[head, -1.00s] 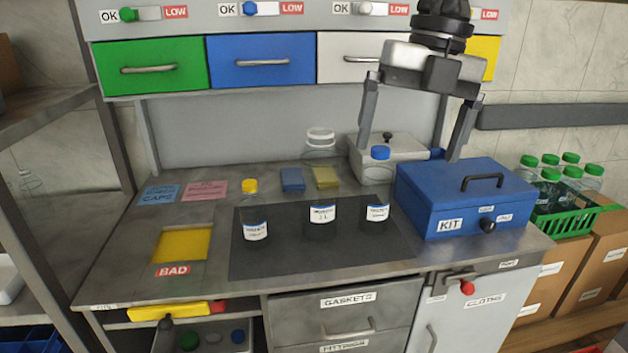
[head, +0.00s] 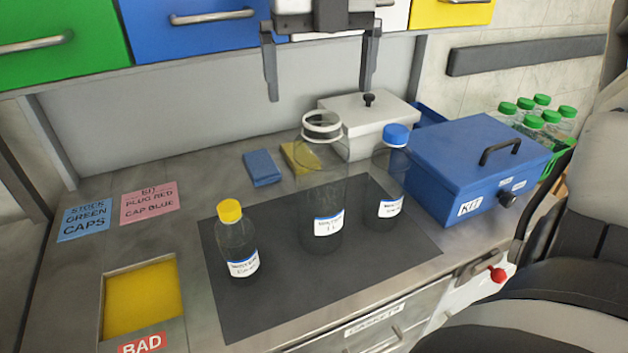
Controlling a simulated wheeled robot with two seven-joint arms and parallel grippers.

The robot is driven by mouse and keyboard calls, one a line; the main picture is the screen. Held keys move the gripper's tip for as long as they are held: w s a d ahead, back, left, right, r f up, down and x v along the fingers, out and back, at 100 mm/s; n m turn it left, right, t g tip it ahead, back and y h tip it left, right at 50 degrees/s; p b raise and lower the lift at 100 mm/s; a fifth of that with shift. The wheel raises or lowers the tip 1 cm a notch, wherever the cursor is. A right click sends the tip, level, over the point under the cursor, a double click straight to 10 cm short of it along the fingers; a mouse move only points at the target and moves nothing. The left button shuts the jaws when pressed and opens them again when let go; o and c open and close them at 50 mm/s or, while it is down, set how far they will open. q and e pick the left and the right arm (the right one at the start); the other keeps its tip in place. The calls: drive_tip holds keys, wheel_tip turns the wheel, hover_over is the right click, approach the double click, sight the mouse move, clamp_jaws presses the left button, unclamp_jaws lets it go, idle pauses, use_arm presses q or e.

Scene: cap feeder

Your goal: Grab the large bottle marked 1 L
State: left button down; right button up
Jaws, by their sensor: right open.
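The large clear bottle (head: 322,190) has a label that reads 1 L. It stands upright in the middle of the dark mat (head: 285,310), with a white ring at its open-looking top and no coloured cap. My right gripper (head: 320,94) is open and empty, fingers pointing down. In the picture its fingertips lie just above the bottle's top, one to each side, apart from it. The depth between them is hard to tell. My left gripper is not in view.
A smaller yellow-capped bottle (head: 235,240) stands left of the large one. A blue-capped bottle (head: 391,180) stands close on its right. A blue KIT box (head: 465,165) and a white lidded box (head: 350,110) stand behind and right. My arm fills the right edge.

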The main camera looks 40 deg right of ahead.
sight(320, 120)
wheel_tip(320, 120, down, 6)
drive_tip(key=shift+f, duration=0.25)
drive_tip(key=shift+w+d+f+p, duration=0.15)
drive_tip(key=shift+f+p, duration=0.25)
drive_tip(key=shift+f, duration=0.95)
drive_tip(key=shift+w+d+f+p, duration=0.15)
drive_tip(key=shift+f+p, duration=0.2)
drive_tip(key=shift+f, duration=0.95)
drive_tip(key=shift+s, duration=0.1)
drive_tip(key=c, duration=1.3)
